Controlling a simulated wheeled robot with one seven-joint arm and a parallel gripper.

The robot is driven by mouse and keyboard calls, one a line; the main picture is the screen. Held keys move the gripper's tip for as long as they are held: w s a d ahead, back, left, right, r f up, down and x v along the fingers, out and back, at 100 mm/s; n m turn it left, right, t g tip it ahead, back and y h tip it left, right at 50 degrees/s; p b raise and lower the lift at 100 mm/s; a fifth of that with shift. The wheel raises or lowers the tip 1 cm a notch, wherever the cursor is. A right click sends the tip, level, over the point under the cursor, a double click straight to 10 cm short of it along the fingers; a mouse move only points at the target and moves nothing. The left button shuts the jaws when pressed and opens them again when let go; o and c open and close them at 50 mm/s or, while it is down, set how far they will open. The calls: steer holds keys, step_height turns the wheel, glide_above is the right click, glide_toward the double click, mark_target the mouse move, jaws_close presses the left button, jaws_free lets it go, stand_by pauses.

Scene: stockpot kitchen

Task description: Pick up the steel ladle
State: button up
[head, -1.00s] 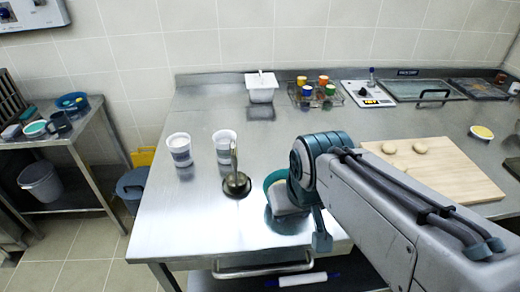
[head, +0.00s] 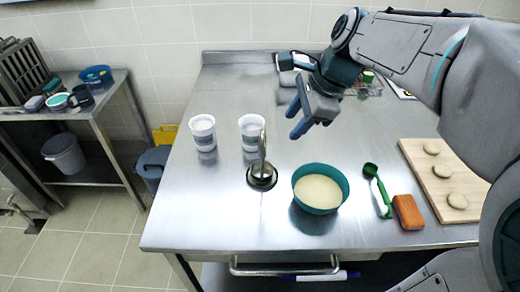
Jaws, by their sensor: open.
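The steel ladle (head: 262,172) rests on the steel table (head: 215,219) with its bowl down and its handle standing up. It stands just left of a teal bowl (head: 320,208) of pale contents and in front of a white tub (head: 252,131). My gripper (head: 292,122) is open and empty. It hangs over the table behind and to the right of the ladle, apart from it, with its blue-tipped fingers pointing left and down.
Another white tub (head: 202,131) stands left of the first. A green scoop (head: 377,186), an orange block (head: 408,212) and a wooden board (head: 433,166) with dough rounds lie to the right. The table's left front is clear.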

steer(key=m, duration=0.1)
glide_toward(262, 156)
steer(key=f, duration=0.1)
steer(key=shift+w+a+r+p+x, duration=0.1)
steer(key=shift+w+p+x, duration=0.1)
steer(key=shift+x, duration=0.75)
steer(key=shift+w+a+r+p+x, duration=0.1)
steer(key=shift+w+p+x, duration=0.05)
steer(key=shift+x, duration=0.8)
steer(key=shift+w+a+r+p+x, duration=0.1)
steer(key=shift+w+p+x, duration=0.1)
steer(key=shift+x, duration=0.75)
jaws_close()
